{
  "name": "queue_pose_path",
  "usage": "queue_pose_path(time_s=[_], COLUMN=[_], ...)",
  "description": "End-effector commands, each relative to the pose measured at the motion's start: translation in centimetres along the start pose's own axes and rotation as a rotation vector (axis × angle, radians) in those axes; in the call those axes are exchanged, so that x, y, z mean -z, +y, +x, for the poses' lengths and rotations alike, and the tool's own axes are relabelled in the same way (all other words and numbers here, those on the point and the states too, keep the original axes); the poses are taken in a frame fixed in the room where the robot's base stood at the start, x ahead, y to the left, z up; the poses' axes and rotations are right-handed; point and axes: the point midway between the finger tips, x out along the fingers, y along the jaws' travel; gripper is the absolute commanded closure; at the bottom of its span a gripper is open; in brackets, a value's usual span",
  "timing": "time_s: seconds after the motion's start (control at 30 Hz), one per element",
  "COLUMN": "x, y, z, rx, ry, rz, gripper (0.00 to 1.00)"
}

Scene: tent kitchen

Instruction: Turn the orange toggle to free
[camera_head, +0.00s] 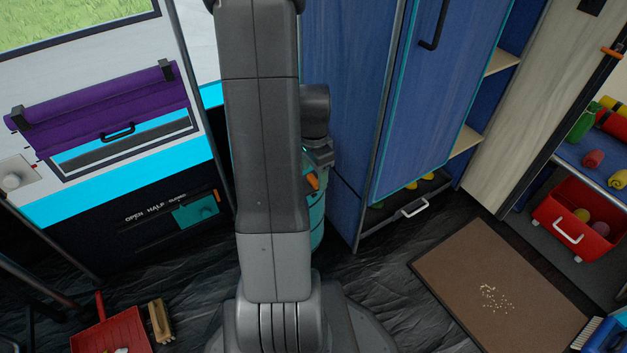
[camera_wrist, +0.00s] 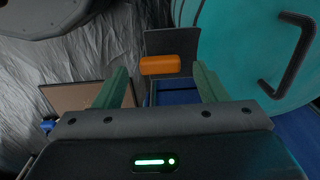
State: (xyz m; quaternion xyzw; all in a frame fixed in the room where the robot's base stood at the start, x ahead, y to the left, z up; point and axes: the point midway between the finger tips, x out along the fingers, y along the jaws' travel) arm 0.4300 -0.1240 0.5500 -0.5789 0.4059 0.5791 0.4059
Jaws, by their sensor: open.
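The orange toggle (camera_wrist: 160,65) shows in the wrist view as a short bar lying crosswise in front of a dark plate (camera_wrist: 172,40). My gripper (camera_wrist: 160,84) is open, its two green fingers on either side of the toggle with a gap at each side. I cannot tell how deep the toggle sits between them. In the head view a small orange piece (camera_head: 312,182), likely the toggle, shows at the teal cylinder (camera_head: 317,222), just right of my arm. My arm hides much of the cylinder there. No marking for free is readable.
The teal body with a black handle (camera_wrist: 290,55) fills the upper right of the wrist view. In the head view, a blue cabinet (camera_head: 345,120) stands close right, and a panel with a teal slider (camera_head: 195,211) left. A brown mat (camera_head: 455,265) and red dustpan (camera_head: 110,330) lie on the floor.

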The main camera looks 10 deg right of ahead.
Motion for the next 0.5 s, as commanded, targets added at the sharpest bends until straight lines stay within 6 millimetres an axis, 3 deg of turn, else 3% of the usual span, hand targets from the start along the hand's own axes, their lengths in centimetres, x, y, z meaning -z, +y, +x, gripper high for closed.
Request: queue_pose_path(time_s=[0.2,0.5], x=[0.0,0.0], y=[0.0,0.0], z=[1.9,1.9], rx=[-0.001,0.0], ry=[0.0,0.0], rz=[0.0,0.0], gripper=[0.35,0.35])
